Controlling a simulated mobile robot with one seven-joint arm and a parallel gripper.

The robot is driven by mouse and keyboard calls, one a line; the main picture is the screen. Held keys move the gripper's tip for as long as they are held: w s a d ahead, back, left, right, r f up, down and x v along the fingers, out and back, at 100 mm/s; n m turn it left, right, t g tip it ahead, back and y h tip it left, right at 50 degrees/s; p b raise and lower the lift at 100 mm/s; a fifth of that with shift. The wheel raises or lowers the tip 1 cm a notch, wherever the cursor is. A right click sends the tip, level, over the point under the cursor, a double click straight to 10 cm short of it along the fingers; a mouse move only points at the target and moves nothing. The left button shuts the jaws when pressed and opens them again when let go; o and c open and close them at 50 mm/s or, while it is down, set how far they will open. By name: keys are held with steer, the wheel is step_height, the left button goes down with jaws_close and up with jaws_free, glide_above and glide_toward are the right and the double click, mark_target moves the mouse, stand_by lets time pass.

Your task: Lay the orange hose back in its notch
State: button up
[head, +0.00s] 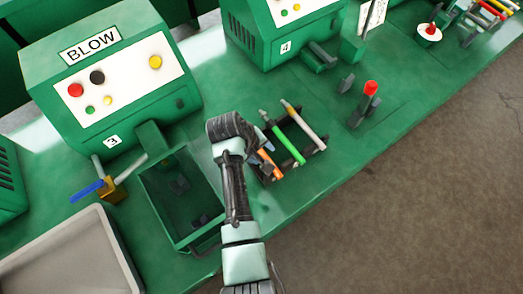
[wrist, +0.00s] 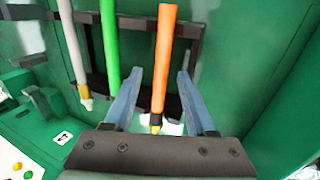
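My gripper (wrist: 160,74) is open, with a visible gap between each finger and the hose. The hose lies across the black rack (wrist: 200,45), to the right of the green hose and a white hose. Whether it is seated in its notch cannot be told. In the head view the orange hose (head: 265,167) is partly hidden by my arm at the rack's left end.
The green hose (head: 283,140) and white hose (head: 304,125) lie on the rack beside it. A green open bin (head: 165,212) stands left of my arm. A red-tipped fixture (head: 368,96) stands to the right. A grey tray (head: 112,232) is at lower left.

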steer(key=v, duration=1.3)
stand_by(0.4)
steer(key=w+r+m+t+y, duration=0.2)
steer(key=w+r+t, duration=0.4)
steer(key=w+r, duration=0.5)
step_height(320, 180, up, 21)
steer(key=w+m+t+y, duration=0.1)
steer(key=m+t, duration=0.1)
steer(key=t, duration=0.5)
steer(key=s+d+r+m+t, duration=0.1)
steer(key=s+r+t, duration=0.5)
steer(key=r, duration=0.7)
steer(key=s+d+r+m+t, duration=0.2)
steer(key=s+r+t, duration=0.4)
steer(key=s+r, duration=0.4)
step_height(320, 180, up, 5)
steer(key=shift+d+f, duration=0.2)
steer(key=shift+d, duration=0.5)
